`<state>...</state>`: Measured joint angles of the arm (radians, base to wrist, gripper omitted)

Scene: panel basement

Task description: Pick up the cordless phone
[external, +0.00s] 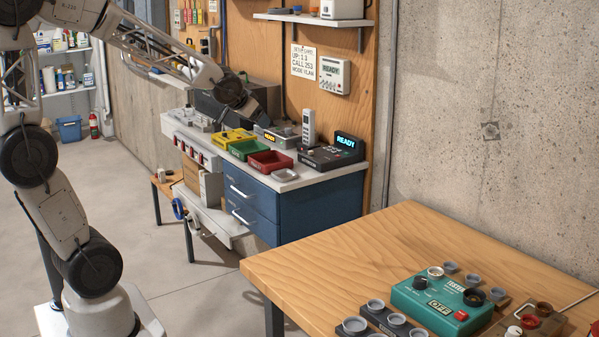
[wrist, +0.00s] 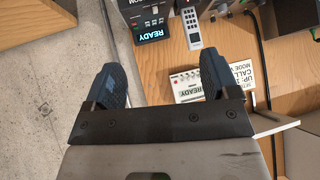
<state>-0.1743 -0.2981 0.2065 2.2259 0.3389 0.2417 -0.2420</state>
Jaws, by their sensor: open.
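The cordless phone (external: 309,127) is a light grey handset with dark keys, standing upright on the workbench near the wall, left of a black console (external: 328,155) with a lit READY display. In the wrist view the phone (wrist: 193,29) shows near the top, right of centre, beside the console's display (wrist: 152,29). My gripper (wrist: 163,78) is open with nothing between its two dark fingers. The phone lies beyond the fingertips, apart from them. In the external view my arm reaches over the back of the bench, left of the phone; its fingertips are hard to make out there.
The bench also holds a red bin (external: 270,161), a green bin (external: 246,149) and a yellow device (external: 232,136). A white READY unit (external: 333,77) hangs on the wood panel below a shelf (external: 312,20). A wooden table (external: 350,252) with a teal tester (external: 440,297) stands in front.

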